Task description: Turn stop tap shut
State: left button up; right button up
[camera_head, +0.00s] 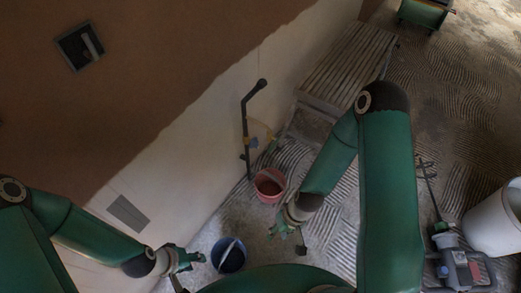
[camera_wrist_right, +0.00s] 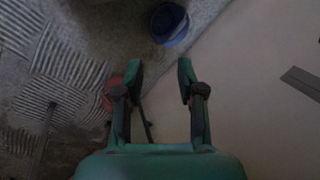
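A dark upright pipe (camera_head: 246,135) with a bent, knobbed top stands against the lower wall in the head view. Small blue and yellowish fittings (camera_head: 253,142) sit partway down it; which of them is the stop tap, and how it is turned, is too small to tell. My right gripper (camera_head: 287,240) hangs in front of the wall, right of and below the pipe, apart from it. The right wrist view shows this gripper (camera_wrist_right: 160,82) open with nothing between its fingers. My left gripper (camera_head: 192,272) is at lower left, open and empty, well away from the pipe.
A red bucket (camera_head: 269,187) stands near the pipe's foot and a blue bucket (camera_head: 229,258) between my grippers. A slatted platform (camera_head: 345,70) is behind. A white tub (camera_head: 490,222) and power tool (camera_head: 465,270) are at right. A wall box (camera_head: 80,46) is upper left.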

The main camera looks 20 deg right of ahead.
notch_tip(320, 180, down, 10)
jog(key=w+d+n+g+y+b, duration=0.1)
jog(key=w+b, duration=0.2)
jog(key=b, duration=0.3)
jog(key=n+t+y+b, duration=0.7)
jog(key=t+b, duration=0.9)
jog(key=b, duration=0.6)
send_near(255, 144)
pick_arm(q)
notch_tip(255, 144, down, 35)
jog(key=b, duration=0.4)
jog(key=shift+r, duration=0.2)
pick_arm(e)
jog(key=x, duration=0.7)
jog(key=shift+w+n+h, duration=0.3)
jog(key=shift+w+h, duration=0.1)
jog(key=shift+w, duration=0.05)
jog(key=shift+f, duration=0.1)
